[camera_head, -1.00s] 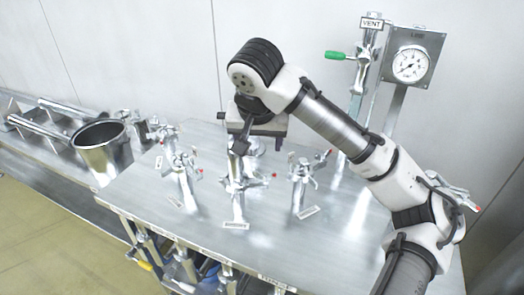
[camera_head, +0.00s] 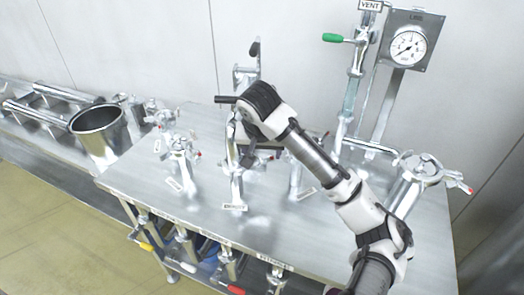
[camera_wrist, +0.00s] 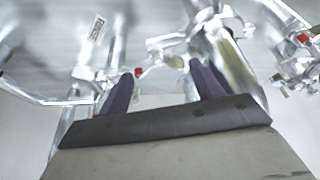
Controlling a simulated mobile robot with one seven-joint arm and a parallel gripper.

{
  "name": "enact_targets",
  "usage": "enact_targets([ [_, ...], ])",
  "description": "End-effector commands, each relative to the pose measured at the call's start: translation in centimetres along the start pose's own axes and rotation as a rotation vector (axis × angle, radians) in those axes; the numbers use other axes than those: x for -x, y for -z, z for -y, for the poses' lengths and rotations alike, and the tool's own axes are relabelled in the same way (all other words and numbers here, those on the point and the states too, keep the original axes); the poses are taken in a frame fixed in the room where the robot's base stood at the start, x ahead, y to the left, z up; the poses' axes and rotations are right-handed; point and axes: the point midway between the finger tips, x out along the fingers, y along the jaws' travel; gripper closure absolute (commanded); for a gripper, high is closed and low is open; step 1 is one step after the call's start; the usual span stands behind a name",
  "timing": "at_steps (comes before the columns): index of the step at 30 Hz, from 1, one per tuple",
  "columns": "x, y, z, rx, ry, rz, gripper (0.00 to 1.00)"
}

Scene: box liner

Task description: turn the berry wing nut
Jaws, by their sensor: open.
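Several metal clamp fittings stand on posts on the steel table. I cannot tell which one carries the berry wing nut; the table labels are too small to read. My gripper (camera_head: 254,152) is low over the middle post (camera_head: 237,190) and hides its top. In the wrist view my gripper (camera_wrist: 161,70) has its two dark purple fingers apart. A small metal piece with a red tip (camera_wrist: 138,72) shows between and just beyond them. I cannot tell whether the fingers touch it. Another fitting (camera_head: 181,150) stands left of my gripper, and one to the right is partly behind my arm.
A pressure gauge (camera_head: 409,46) and a green-handled valve (camera_head: 333,38) stand at the back right. A large clamped fitting (camera_head: 418,170) is at the right. An open metal pot (camera_head: 98,128) stands at the left. The table's front strip (camera_head: 290,230) is clear.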

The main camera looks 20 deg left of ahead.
Motion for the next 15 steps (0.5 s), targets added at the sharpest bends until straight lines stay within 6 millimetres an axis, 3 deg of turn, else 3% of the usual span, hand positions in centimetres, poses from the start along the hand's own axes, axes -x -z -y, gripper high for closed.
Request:
enact_targets([
  [12, -0.97, 0.01, -0.01, 0.000, 0.000, -0.001, 0.35],
  [15, -0.96, 0.01, -0.01, 0.000, 0.000, -0.001, 0.46],
])
